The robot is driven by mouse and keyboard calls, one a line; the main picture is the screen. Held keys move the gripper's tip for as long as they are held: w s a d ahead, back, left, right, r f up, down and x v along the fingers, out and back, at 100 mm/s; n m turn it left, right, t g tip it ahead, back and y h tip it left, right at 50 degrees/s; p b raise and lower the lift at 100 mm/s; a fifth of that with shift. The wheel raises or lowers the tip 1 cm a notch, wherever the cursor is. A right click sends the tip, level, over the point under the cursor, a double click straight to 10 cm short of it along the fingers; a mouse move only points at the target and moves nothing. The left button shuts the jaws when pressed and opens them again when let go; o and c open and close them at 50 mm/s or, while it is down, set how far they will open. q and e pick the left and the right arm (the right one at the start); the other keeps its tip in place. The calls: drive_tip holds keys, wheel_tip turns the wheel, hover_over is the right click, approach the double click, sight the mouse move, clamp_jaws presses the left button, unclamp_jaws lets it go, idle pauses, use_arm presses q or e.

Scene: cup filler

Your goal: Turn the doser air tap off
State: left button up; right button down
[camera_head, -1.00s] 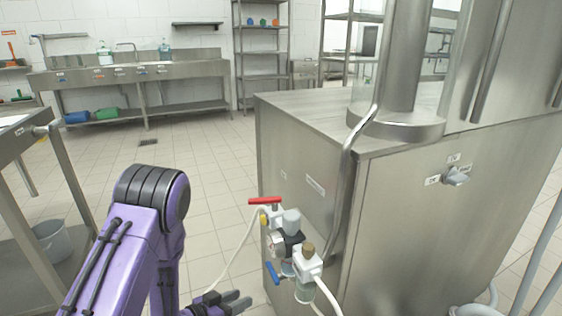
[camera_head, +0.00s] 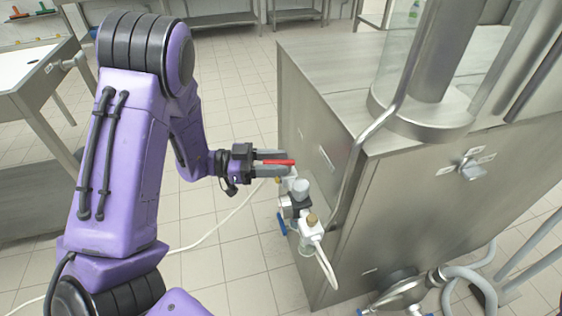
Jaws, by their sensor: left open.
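The air tap's red lever (camera_head: 280,162) shows at the top of the valve assembly on the left side of the steel machine. It lies roughly level, pointing left. My left gripper (camera_head: 275,163) comes in from the left with its two dark fingers apart, one above and one below the lever in the picture. I cannot tell whether either finger touches it. The tap body is partly hidden behind the fingers. My right gripper is out of view.
Below the lever are a regulator (camera_head: 298,203), a blue lever (camera_head: 282,224) and a pale hose. The steel machine (camera_head: 400,215) fills the right side. A grey knob (camera_head: 470,168) is on its front. A steel table (camera_head: 30,75) stands at the left.

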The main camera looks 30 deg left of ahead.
use_arm(q)
drive_tip(key=shift+w+d, duration=0.3)
drive_tip(key=shift+d, duration=0.2)
clamp_jaws()
drive_tip(key=shift+s+d+r+n+t+y+p, duration=0.15)
drive_tip(key=shift+r+n+t+y+p, duration=0.25)
drive_tip(key=shift+n+t+y+p, duration=0.6)
drive_tip(key=shift+f+t+p, duration=0.15)
drive_tip(key=shift+t+p, duration=0.25)
drive_tip(key=shift+p, duration=0.05)
drive_tip(key=shift+f+n+t+y, duration=0.2)
drive_tip(key=shift+n+t+y, duration=0.3)
drive_tip(key=shift+n+y, duration=0.15)
unclamp_jaws()
